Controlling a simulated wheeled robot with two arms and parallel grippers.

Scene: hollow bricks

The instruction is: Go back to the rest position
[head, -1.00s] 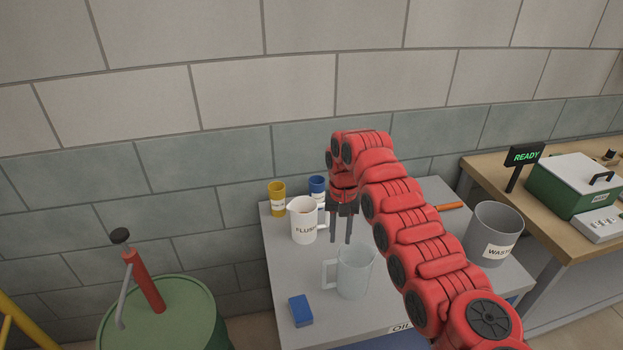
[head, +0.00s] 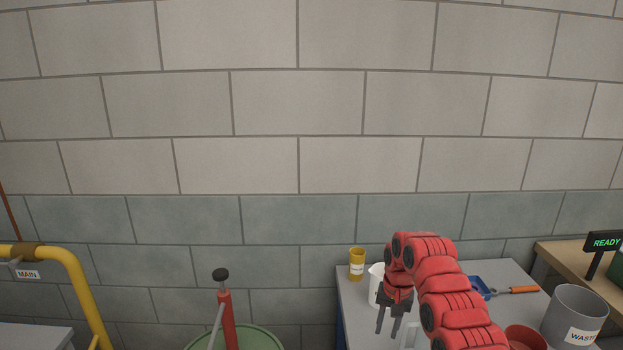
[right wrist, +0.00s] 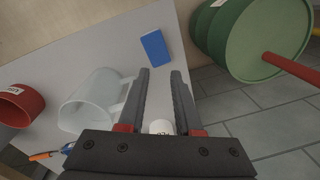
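My right gripper (head: 388,325) is over the grey table (head: 352,300) at the lower right of the head view. Its two fingers are apart and point down. In the right wrist view the gripper (right wrist: 161,73) is open, with nothing gripped between the fingertips. A white jug (head: 375,283) stands behind the gripper, partly hidden by it. A clear jug (right wrist: 85,105) stands left of the fingers in the wrist view, its handle close to the left finger in the picture. A small white thing (right wrist: 161,127) shows between the finger bases; I cannot tell what it is. My left gripper is out of view.
The table also holds a yellow cup (head: 357,265), a blue block (right wrist: 155,47), a red container (right wrist: 20,103), an orange-handled tool (head: 515,290) and a grey waste bin (head: 575,312). A green drum (head: 255,338) with a red pump (head: 228,318) stands left. A yellow pipe (head: 78,290) is farther left.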

